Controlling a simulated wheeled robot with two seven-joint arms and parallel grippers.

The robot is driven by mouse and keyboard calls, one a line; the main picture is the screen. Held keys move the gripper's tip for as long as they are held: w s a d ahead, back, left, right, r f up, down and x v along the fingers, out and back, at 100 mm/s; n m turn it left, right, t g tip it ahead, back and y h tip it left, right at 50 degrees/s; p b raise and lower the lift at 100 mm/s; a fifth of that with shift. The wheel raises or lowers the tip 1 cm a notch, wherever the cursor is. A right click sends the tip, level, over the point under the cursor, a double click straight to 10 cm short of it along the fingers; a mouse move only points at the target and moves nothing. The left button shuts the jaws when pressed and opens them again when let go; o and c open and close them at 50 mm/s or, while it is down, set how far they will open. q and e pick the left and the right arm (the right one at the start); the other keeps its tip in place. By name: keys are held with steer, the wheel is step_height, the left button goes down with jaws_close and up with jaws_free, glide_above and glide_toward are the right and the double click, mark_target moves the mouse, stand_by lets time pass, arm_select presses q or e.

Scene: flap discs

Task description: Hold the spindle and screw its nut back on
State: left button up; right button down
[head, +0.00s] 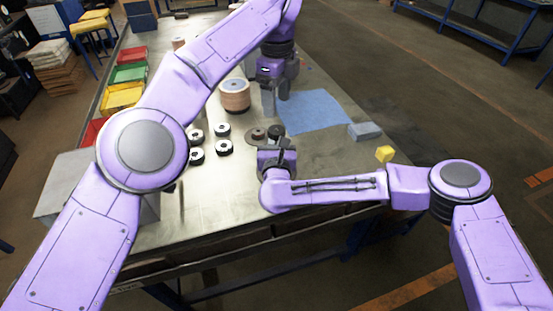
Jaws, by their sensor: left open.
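My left gripper (276,97) is open and points down over the table, just right of a brown stack of discs (235,97) and at the blue cloth's left edge. I see nothing clearly between its fingers. My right gripper (271,145) is low over the table, close to a small brown disc (257,134) and a dark round part (275,132). The gripper partly hides these, and I cannot tell whether it grips either one. Several black discs with pale centres (222,130) lie to the left. I cannot make out the spindle or nut for certain.
A blue cloth (313,112) lies at the right, with a grey-blue block (364,131) and a yellow cube (384,154) near the table's edge. Green (128,73) and yellow (122,97) bins line the left edge. The front metal tabletop (215,200) is mostly clear.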

mark_target(277, 129)
arm_select(q)
steer(key=shift+f, duration=0.1)
arm_select(e)
steer(key=shift+f, duration=0.2)
arm_select(q)
step_height(277, 129, down, 8)
steer(key=shift+r, duration=0.1)
steer(key=shift+c, duration=0.3)
